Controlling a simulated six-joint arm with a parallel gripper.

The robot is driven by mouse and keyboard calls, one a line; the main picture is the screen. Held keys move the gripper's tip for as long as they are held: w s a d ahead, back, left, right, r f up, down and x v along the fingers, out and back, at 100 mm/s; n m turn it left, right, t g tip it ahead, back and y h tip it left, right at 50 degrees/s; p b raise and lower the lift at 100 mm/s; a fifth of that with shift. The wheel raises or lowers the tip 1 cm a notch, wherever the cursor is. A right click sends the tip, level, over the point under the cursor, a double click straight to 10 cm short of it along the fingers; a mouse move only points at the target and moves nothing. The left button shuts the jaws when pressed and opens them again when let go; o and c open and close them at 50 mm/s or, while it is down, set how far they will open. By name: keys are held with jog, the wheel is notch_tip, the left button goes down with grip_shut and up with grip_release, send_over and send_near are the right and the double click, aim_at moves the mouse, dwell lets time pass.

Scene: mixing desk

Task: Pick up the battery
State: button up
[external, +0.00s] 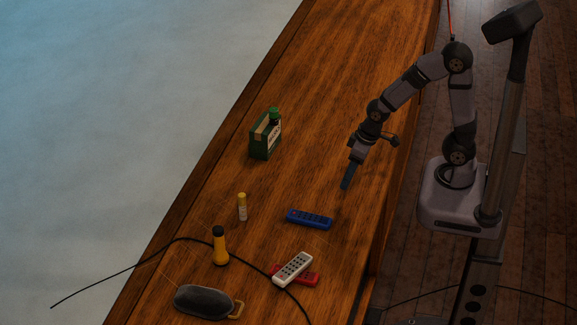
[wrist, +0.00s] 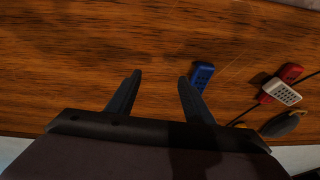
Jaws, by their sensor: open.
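A small upright cylinder (external: 242,207) with a yellow top and pale lower part stands on the desk in the external view. It is the most battery-like thing, but I cannot tell for certain that it is the battery. It does not show in the wrist view. My gripper (external: 345,184) is above the desk, to the right of and apart from the cylinder, pointing down. In the wrist view my gripper (wrist: 159,78) is open, with bare wood between its fingers.
A blue remote (external: 310,219) lies near my gripper. A white remote (external: 293,269) rests on a red one (external: 312,278). A yellow-and-black flashlight (external: 220,247), green carton (external: 265,138), dark case (external: 203,302) and black cable (external: 110,280) are around. The desk's far part is clear.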

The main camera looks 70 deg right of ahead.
jog(key=w+d+f+m+t, duration=0.1)
jog(key=w+d+t, duration=0.15)
jog(key=w, duration=0.65)
jog(key=m+t+h+b, duration=0.4)
jog(key=m+t+h, duration=0.1)
jog(key=t+h, duration=0.45)
send_near(277, 113)
jog(key=x, duration=0.4)
jog(key=shift+h, duration=0.45)
jog(key=shift+f+p+x, duration=0.2)
jog(key=shift+p+x, duration=1.35)
jog(key=shift+x, duration=2.3)
jog(key=shift+f, duration=0.15)
grip_shut()
